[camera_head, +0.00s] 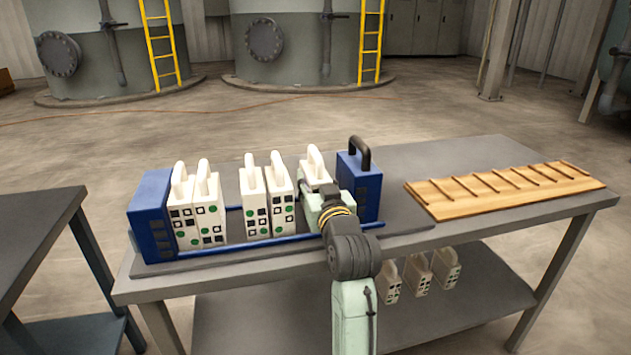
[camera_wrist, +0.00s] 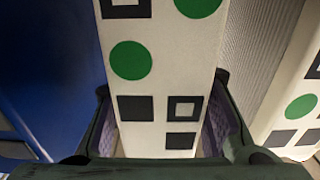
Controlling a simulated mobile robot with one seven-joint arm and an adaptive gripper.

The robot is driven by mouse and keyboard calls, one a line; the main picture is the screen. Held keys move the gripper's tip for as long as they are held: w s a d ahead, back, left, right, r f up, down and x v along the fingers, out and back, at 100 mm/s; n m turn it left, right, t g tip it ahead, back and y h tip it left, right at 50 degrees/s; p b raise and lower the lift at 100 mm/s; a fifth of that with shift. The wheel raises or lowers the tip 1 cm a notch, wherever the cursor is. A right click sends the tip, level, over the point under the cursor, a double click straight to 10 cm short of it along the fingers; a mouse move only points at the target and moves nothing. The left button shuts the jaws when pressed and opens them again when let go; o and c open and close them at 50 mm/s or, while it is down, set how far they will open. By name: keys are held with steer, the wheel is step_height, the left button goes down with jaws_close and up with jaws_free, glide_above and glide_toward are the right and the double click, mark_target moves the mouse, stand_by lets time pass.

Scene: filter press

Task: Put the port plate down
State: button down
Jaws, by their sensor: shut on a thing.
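My gripper (camera_head: 326,208) is at the filter press on the table, left of the blue end block with the black handle (camera_head: 362,185). It is shut on a white port plate (camera_head: 314,166), upright with its loop handle up; my arm hides its lower part in the head view. In the wrist view, the port plate (camera_wrist: 160,60) shows green circles and black squares, with a finger on each side. I cannot tell whether its bottom touches the blue rails (camera_head: 270,242). Other white plates (camera_head: 251,200) stand upright to the left, with a gap between the pairs.
A blue end block (camera_head: 150,215) closes the press at left. A wooden slotted rack (camera_head: 500,188) lies empty on the right of the table (camera_head: 420,150). More white plates (camera_head: 418,270) stand below on the lower shelf. A second dark table (camera_head: 35,235) is at left.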

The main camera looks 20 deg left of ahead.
steer(key=shift+f, duration=0.1)
steer(key=c, duration=1)
jaws_free()
steer(key=shift+s+r, duration=0.1)
steer(key=shift+r, duration=0.1)
steer(key=b+v, duration=0.1)
steer(key=v, duration=0.2)
steer(key=b+v, duration=0.1)
steer(key=v, duration=0.2)
steer(key=b+v, duration=0.1)
steer(key=v, duration=0.2)
steer(key=shift+s+d+f, duration=0.3)
steer(key=shift+r+b+v, duration=0.25)
steer(key=shift+b+v, duration=0.85)
steer(key=shift+b, duration=0.1)
